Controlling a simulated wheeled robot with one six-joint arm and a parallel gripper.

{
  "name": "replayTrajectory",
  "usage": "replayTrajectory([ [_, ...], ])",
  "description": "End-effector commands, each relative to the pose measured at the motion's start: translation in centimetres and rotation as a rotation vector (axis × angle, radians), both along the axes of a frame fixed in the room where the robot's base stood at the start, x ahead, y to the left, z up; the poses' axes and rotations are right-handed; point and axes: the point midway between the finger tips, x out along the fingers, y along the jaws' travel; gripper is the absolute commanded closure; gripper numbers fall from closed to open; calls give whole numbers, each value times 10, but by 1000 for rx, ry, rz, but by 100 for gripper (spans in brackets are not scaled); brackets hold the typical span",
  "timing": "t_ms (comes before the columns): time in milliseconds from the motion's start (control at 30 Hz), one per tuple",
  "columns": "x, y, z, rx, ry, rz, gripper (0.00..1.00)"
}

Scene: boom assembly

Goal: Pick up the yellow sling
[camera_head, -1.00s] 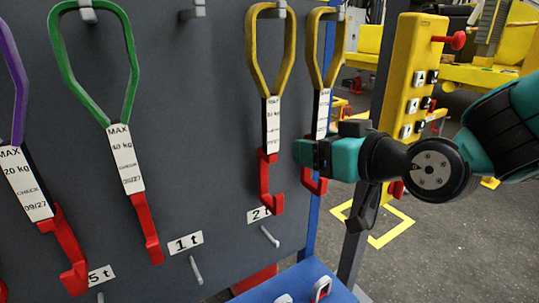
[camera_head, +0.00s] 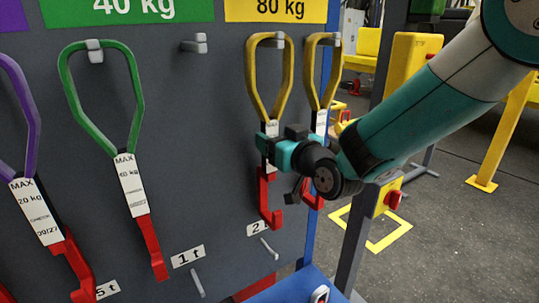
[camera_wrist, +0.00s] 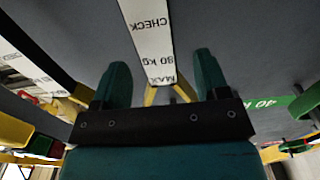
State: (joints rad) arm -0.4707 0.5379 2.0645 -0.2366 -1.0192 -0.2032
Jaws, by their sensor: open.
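Two yellow slings hang side by side from pegs on the grey board, under the yellow 80 kg sign. The left yellow sling (camera_head: 251,80) has a white label and a red hook at its lower end. The right yellow sling (camera_head: 312,75) hangs just beside it. My gripper (camera_head: 261,146) is at the label of the left yellow sling and hides part of it. In the wrist view my gripper (camera_wrist: 162,62) is open, with the white 80 kg label (camera_wrist: 152,35) lying between its two fingers. I cannot tell whether the fingers touch it.
A green sling (camera_head: 68,75) hangs to the left, with a purple sling (camera_head: 30,110) at the left edge. An empty peg (camera_head: 195,44) sits between the green and yellow slings. A blue post, a grey post and a yellow control box (camera_head: 412,65) stand to the right.

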Motion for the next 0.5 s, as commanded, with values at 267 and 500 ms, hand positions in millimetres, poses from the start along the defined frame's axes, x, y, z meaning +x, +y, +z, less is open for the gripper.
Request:
replayTrajectory([
  [267,30,19,2,0,1,2,32],
  [500,44,28,-2,-1,1,0,32],
])
